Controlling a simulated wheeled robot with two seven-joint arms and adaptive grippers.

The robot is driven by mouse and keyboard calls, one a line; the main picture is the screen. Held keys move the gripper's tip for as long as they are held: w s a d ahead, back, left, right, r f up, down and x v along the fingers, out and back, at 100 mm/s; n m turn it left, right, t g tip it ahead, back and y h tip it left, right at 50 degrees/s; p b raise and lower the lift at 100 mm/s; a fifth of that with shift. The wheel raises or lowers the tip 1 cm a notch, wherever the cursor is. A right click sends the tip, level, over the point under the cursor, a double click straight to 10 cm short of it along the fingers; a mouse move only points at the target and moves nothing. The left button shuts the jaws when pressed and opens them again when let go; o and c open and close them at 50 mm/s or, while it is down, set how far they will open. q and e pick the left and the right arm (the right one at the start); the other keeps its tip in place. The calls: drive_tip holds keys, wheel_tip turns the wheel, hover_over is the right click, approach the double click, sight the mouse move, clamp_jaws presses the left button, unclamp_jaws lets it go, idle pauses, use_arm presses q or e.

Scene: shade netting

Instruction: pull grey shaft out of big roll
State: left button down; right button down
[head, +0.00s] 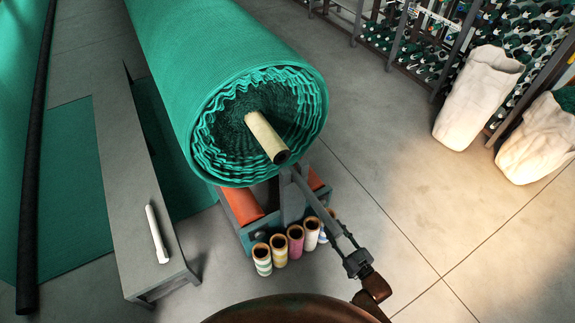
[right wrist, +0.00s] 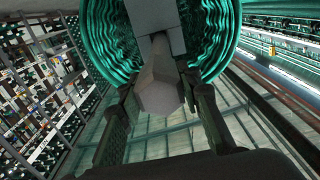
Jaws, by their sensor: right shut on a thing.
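The big roll (head: 205,75) of green netting lies with its near end facing me in the head view. A beige core tube (head: 266,137) sticks out of its middle. The grey shaft (right wrist: 158,92) shows in the right wrist view as a six-sided bar with its end towards the camera. It runs back past a grey upright towards the roll. My right gripper (head: 298,183) reaches in from the lower right, below the tube's mouth. Its fingers stand on both sides of the shaft and are shut on it. In the head view the shaft is hard to tell from the fingers. My left gripper is not in view.
A stand (head: 252,232) with orange pads is under the roll's end. Several small coloured rolls (head: 295,241) stand before it. A grey bench (head: 128,190) with a white stick (head: 156,234) is at left. White sacks (head: 478,95) and racks are at right. The floor at lower right is clear.

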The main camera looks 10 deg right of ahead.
drive_tip(key=p+v, duration=0.2)
drive_tip(key=v, duration=0.7)
drive_tip(key=shift+s+r, duration=0.3)
drive_tip(key=shift+s, duration=0.05)
idle(1.2)
drive_tip(key=shift+s+d, duration=0.1)
drive_tip(key=shift+d, duration=0.05)
idle(0.6)
drive_tip(key=shift+p+v, duration=0.55)
drive_tip(key=shift+v, duration=1.4)
